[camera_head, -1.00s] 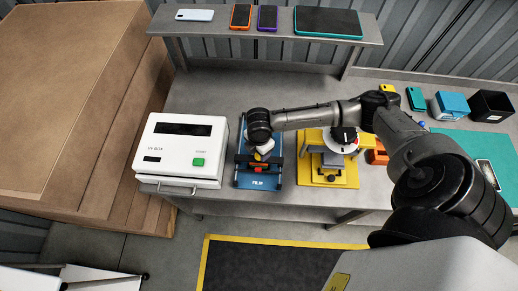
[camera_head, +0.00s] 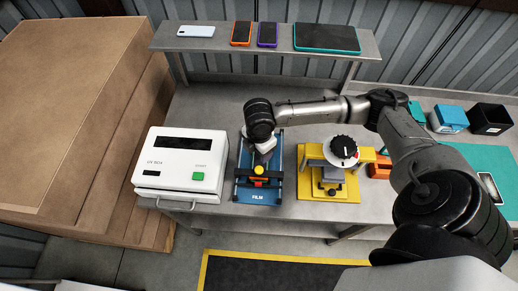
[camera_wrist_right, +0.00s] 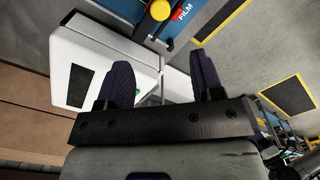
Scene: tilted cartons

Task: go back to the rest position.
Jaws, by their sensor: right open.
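My right arm reaches in from the right in the head view. Its gripper (camera_head: 266,154) hangs over the back part of the blue FILM device (camera_head: 278,188), near its yellow knob (camera_head: 258,169). In the right wrist view the two dark fingers of the gripper (camera_wrist_right: 163,84) stand wide apart with nothing between them. The yellow knob (camera_wrist_right: 160,10) and the FILM device (camera_wrist_right: 198,14) show beyond the fingertips, apart from them. My left gripper is in neither view.
A white UV box (camera_head: 183,178) stands left of the FILM device. A yellow stand with a dial (camera_head: 328,188) is to its right. A shelf (camera_head: 275,44) with several phones and a tablet runs behind. Large cartons (camera_head: 60,110) fill the left side.

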